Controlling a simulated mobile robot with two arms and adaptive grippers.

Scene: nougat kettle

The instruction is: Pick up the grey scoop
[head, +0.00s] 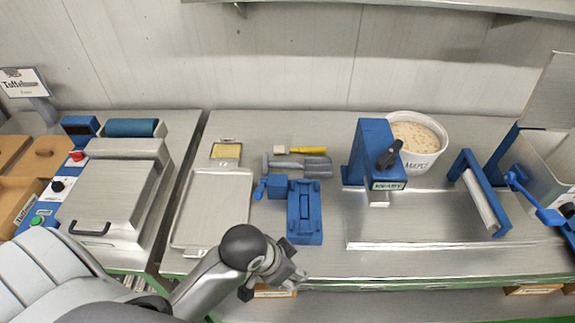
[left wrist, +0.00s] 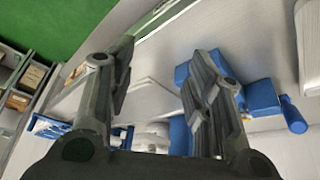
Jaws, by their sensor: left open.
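The grey scoop (head: 317,167) lies flat on the steel table, behind the blue device, with its narrow end to the left. My left gripper (head: 290,275) is open and empty at the table's front edge, nearer the front than the scoop and well apart from it. In the left wrist view the two dark fingers (left wrist: 160,60) stand spread with nothing between them. I cannot make out the scoop in that view. My right gripper is not in view.
A blue device (head: 305,215) stands between my left gripper and the scoop. A yellow-handled brush (head: 308,150) lies just behind the scoop. A metal tray (head: 212,205) is on the left; a blue stand (head: 370,150) and a white tub (head: 425,160) are on the right.

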